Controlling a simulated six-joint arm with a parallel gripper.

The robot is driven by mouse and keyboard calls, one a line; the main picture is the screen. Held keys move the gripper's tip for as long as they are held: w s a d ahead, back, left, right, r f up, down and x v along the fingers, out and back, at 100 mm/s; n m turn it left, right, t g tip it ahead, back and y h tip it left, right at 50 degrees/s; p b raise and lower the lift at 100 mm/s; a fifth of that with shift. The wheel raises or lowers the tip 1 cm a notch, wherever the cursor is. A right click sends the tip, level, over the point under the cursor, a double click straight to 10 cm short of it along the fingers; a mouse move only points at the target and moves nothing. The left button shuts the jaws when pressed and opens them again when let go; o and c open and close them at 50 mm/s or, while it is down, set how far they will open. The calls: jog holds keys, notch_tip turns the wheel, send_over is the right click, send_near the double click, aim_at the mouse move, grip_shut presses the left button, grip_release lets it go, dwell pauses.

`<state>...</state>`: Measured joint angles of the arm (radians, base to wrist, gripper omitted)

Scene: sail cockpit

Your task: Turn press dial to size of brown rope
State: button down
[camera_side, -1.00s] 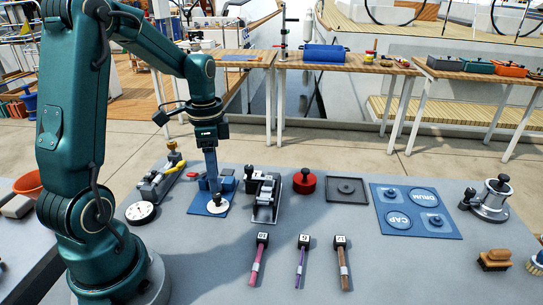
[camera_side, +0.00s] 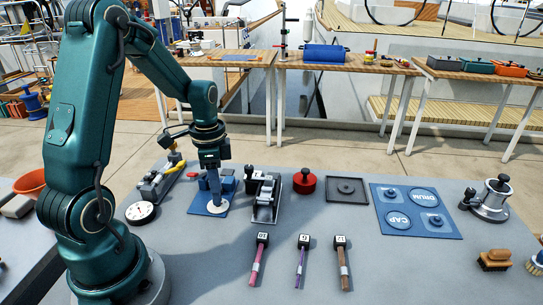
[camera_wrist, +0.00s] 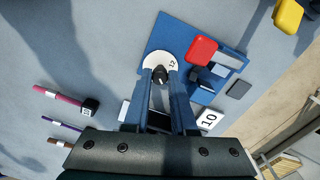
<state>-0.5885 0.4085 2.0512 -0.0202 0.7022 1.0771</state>
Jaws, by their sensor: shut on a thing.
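The blue press (camera_side: 228,184) stands left of the table's middle. Its white dial (camera_side: 218,210) lies flat on the near end of its blue base. In the wrist view the dial (camera_wrist: 153,62) shows a "12" on its rim and a black knob (camera_wrist: 160,74) at its centre. My gripper (camera_wrist: 160,80) points down over the dial, shut on the knob with a finger on each side. In the side view my gripper (camera_side: 215,197) hides the knob. The brown rope (camera_side: 345,268) lies front right of the press, with a black tag (camera_side: 340,241) whose small number looks like 12.
A pink rope (camera_side: 257,266) and a purple rope (camera_side: 300,268) lie left of the brown one. A metal clamp-like tool (camera_side: 266,198) stands close right of the press, and a round white gauge (camera_side: 140,212) lies to its left.

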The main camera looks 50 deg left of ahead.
jog(key=shift+n, duration=0.3)
jog(key=n, duration=1.3)
jog(key=shift+n, duration=2.1)
jog(key=c, duration=0.7)
grip_release()
